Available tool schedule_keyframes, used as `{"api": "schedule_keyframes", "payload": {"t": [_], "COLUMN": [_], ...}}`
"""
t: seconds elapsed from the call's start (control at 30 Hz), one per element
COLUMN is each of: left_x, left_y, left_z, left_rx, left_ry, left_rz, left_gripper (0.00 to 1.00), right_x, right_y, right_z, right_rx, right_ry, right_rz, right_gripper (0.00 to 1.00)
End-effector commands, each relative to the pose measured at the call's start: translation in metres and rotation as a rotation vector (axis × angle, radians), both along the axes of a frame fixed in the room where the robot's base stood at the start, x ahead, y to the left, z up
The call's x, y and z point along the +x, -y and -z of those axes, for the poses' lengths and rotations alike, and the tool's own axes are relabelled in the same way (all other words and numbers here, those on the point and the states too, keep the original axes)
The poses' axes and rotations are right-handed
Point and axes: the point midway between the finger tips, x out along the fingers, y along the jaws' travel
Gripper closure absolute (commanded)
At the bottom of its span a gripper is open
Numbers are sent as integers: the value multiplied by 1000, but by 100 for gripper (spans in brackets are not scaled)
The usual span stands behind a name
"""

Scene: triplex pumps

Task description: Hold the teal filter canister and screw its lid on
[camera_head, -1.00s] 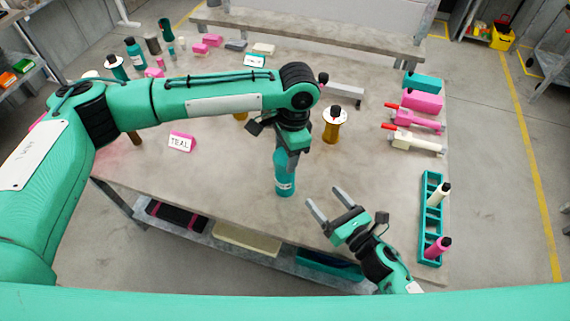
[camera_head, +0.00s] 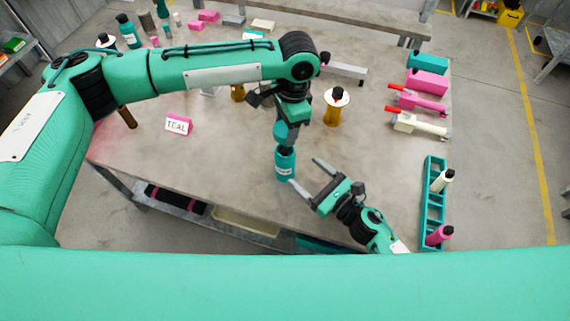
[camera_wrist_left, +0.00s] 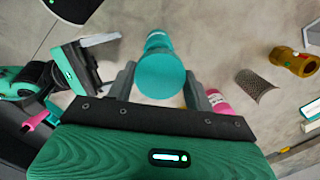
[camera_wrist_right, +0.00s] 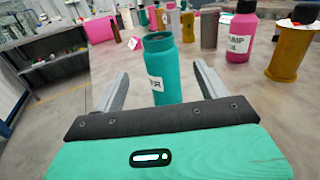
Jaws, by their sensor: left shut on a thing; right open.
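The teal filter canister (camera_head: 285,164) stands upright on the table, with a white label. In the right wrist view the canister (camera_wrist_right: 166,75) has a dark, open-looking top. My left gripper (camera_head: 287,124) is above it, shut on a teal lid (camera_head: 280,131). The lid's round top (camera_wrist_left: 162,75) fills the space between the fingers in the left wrist view.
A teal rack (camera_head: 432,205) with a cream and a pink bottle is at the right edge. A pink TEAL sign (camera_head: 178,125) stands left. Tabletop around the canister is mostly clear.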

Motion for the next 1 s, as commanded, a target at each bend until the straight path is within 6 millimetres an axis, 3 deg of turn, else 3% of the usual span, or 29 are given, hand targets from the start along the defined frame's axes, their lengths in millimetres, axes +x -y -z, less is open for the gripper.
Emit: {"api": "schedule_keyframes", "payload": {"t": [0.5, 0.97, 1.0], "left_x": [0, 0, 0], "left_y": [0, 0, 0], "left_z": [0, 0, 0], "left_rx": [0, 0, 0], "left_ry": [0, 0, 0], "left_rz": [0, 0, 0], "left_gripper": [69, 69, 69], "right_x": [57, 63, 63], "right_y": [-55, -62, -62], "right_z": [0, 0, 0], "right_rx": [-1, -1, -1], "right_ry": [1, -1, -1], "right_rz": [1, 1, 1], "right_gripper": [26, 26, 31]}}
